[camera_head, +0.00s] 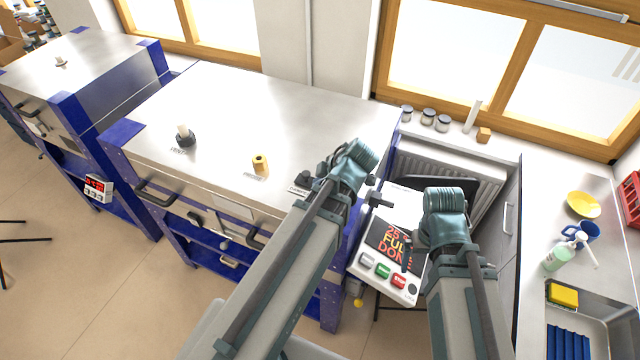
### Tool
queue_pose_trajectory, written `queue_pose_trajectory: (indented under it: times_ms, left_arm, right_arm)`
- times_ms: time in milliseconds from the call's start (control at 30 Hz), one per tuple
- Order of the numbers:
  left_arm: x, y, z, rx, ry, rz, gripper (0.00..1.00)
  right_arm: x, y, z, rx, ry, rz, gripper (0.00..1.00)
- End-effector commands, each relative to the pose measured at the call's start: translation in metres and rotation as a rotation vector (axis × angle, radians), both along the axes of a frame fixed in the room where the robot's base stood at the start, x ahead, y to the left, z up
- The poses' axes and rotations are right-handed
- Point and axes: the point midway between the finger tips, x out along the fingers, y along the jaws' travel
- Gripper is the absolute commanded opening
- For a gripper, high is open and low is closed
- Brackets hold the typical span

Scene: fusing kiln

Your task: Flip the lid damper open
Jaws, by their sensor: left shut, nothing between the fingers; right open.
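The kiln lid (240,105) is a broad silver top with blue corners, and it is down. A small dark fitting (304,179) stands by a printed label near the lid's front right, beside my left arm; the label seems to read damper. I cannot tell its flap position, as the arm is close in front. My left gripper (377,194) is shut and empty, just right of the lid's right edge and apart from the fitting. My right gripper (408,256) is over the control panel (398,287); its fingers are small and partly hidden by the wrist.
A dark knob (184,136) and a yellow plug (260,163) stand on the lid to the left. Handles (157,193) stick out from the kiln front. A sink counter (602,262) with bottle, mug and sponge is at right. A second kiln (75,65) is at far left.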

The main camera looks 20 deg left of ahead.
Motion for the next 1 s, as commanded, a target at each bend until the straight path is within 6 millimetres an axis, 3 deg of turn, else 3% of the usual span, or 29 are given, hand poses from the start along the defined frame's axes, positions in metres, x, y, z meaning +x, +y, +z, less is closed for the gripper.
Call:
queue_pose_trajectory:
  times_ms: [33,400,633,1000]
  left_arm:
    - [0.003,0.005,-0.016,0.000,0.000,0.003,0.00]
    - [0.016,0.036,-0.063,0.000,0.001,0.002,0.00]
    - [0.044,0.049,-0.061,0.000,0.001,0.000,0.00]
    - [0.051,0.053,-0.062,-0.001,0.000,0.000,0.00]
  right_arm:
    - [0.000,0.000,-0.016,0.000,-0.001,-0.001,1.00]
    - [0.001,0.000,-0.063,0.001,-0.003,-0.006,1.00]
    - [0.001,0.000,-0.061,0.001,-0.003,-0.006,1.00]
    - [0.001,0.000,-0.062,0.001,-0.003,-0.006,1.00]
